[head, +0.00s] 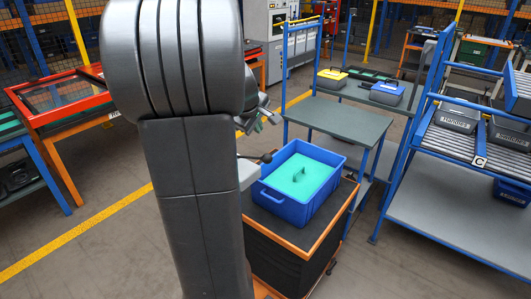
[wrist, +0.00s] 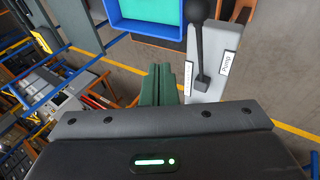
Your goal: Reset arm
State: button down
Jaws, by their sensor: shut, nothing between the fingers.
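My arm rises in the head view's left middle and hides what is behind it. My gripper (head: 258,120) shows only in part past the arm's right edge. In the wrist view its green fingers (wrist: 164,84) are closed together and hold nothing. A grey box labelled "Pump" (wrist: 229,65) with a black-knobbed lever (wrist: 199,45) is beside the fingers, to their right. In the head view the lever's knob (head: 267,158) and part of the box (head: 248,174) show below the gripper.
A blue crate (head: 285,205) with a teal bottom and a dark handle-like item stands on an orange-edged black cabinet (head: 283,257). A grey-topped table (head: 340,120) stands behind it. A blue-framed rack (head: 430,195) is on the right. A red-framed table (head: 40,120) is left. Floor shows between.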

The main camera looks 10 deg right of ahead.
aim_at(263, 155)
jog(key=shift+f, duration=0.1)
jog(key=f+b, duration=0.1)
jog(key=s+d+f+b, duration=0.1)
jog(key=f+b, duration=0.2)
jog(key=f, duration=0.1)
jog(key=shift+s+d+f+b, duration=0.15)
jog(key=shift+s+f+b, duration=0.1)
jog(key=shift+s+b, duration=0.1)
dwell(0.5)
